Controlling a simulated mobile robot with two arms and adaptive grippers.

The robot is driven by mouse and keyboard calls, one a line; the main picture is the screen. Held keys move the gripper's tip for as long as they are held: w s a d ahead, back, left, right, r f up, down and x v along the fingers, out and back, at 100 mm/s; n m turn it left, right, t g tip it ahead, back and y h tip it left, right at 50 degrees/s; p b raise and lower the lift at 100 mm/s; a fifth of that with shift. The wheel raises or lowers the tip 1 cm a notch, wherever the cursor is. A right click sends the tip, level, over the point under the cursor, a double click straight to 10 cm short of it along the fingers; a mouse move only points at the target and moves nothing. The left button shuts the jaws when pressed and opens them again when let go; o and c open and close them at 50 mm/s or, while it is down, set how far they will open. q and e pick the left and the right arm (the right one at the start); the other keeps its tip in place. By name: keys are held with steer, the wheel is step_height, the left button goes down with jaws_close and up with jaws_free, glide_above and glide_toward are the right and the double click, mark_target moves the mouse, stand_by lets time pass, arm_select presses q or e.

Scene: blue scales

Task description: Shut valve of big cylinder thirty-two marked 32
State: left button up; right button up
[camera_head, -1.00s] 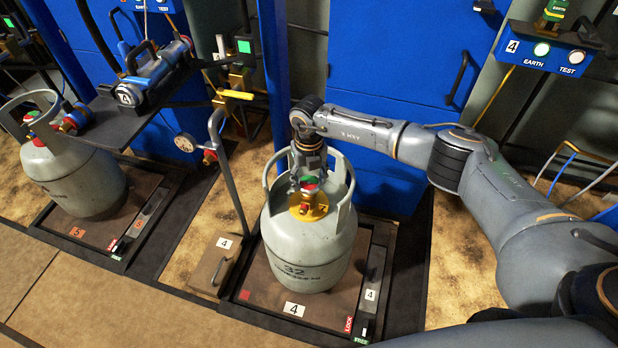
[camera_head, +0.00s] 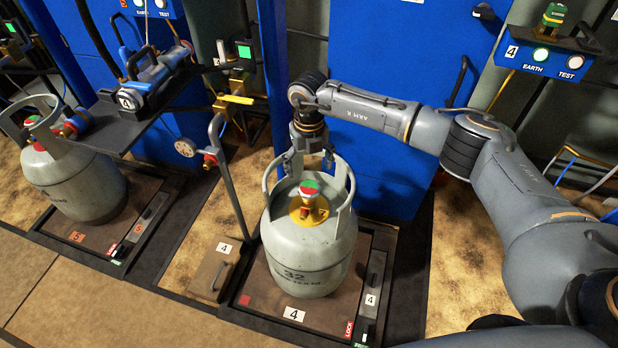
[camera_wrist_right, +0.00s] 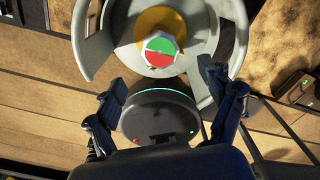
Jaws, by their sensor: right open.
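The big cylinder marked 32 (camera_head: 308,262) stands upright on the scale marked 4. On its top is a brass collar with a valve knob (camera_head: 309,187) whose cap is part green, part red. The knob also shows in the right wrist view (camera_wrist_right: 160,50), inside the cylinder's grey guard ring (camera_wrist_right: 97,38). My right gripper (camera_head: 309,160) is above and behind the guard ring, apart from the knob. In the right wrist view its two dark fingers (camera_wrist_right: 168,108) are spread with nothing between them. My left gripper is out of view.
Scale 4 (camera_head: 262,318) has a lever by LOCK and FREE labels at its front right. A second grey cylinder (camera_head: 75,185) stands on scale 5 at left. A gauge post (camera_head: 232,185) rises left of cylinder 32. Blue cabinets (camera_head: 400,60) stand behind.

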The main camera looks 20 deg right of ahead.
steer(key=shift+r, duration=2.4)
